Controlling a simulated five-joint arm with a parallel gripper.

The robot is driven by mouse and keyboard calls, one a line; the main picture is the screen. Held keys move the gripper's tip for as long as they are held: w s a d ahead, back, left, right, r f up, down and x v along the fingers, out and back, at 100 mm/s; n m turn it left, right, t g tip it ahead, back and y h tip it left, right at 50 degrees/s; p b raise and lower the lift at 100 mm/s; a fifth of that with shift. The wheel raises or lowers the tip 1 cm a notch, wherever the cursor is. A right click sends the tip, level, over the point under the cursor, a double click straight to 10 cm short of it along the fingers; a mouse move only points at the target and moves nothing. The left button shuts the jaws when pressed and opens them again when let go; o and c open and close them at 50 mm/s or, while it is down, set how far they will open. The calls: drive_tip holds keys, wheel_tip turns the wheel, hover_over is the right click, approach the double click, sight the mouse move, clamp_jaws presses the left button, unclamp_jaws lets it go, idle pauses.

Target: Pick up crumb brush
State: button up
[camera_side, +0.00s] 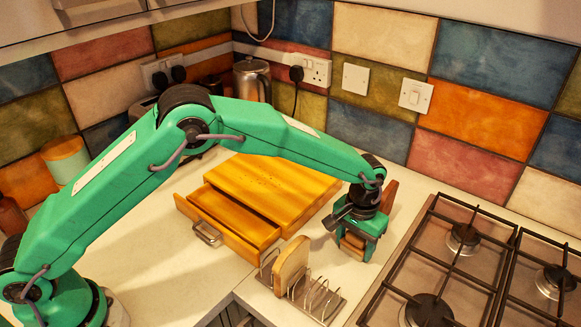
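My gripper (358,243) is at the right end of the worktop, pointing down, between the bread board and the hob. A small light-brown wooden piece (352,243) shows at its fingers, low near the worktop. This may be the crumb brush, but the gripper covers most of it and no bristles can be made out. I cannot tell whether the fingers are closed on it or only around it. A darker brown upright object (389,194) stands just behind my gripper, partly hidden.
A wooden bread board (265,182) has its front drawer (235,222) pulled out. A wire toast rack (318,297) holding one bread slice (291,264) stands close in front of the gripper. The gas hob (450,270) is at right. Clear worktop lies front left.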

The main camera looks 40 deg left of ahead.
sight(357, 237)
drive_tip(key=shift+c, duration=0.7)
drive_tip(key=shift+r, duration=0.15)
drive_tip(key=shift+r, duration=0.55)
drive_tip(key=r, duration=0.3)
drive_tip(key=shift+s+d+r, duration=0.15)
drive_tip(key=shift+s+d, duration=0.05)
drive_tip(key=shift+s, duration=0.05)
drive_tip(key=s+d+r, duration=0.5)
drive_tip(key=s+r, duration=0.1)
drive_tip(key=s, duration=0.3)
drive_tip(key=shift+s+d+r, duration=0.15)
drive_tip(key=shift+s+r, duration=0.05)
drive_tip(key=shift+s, duration=0.15)
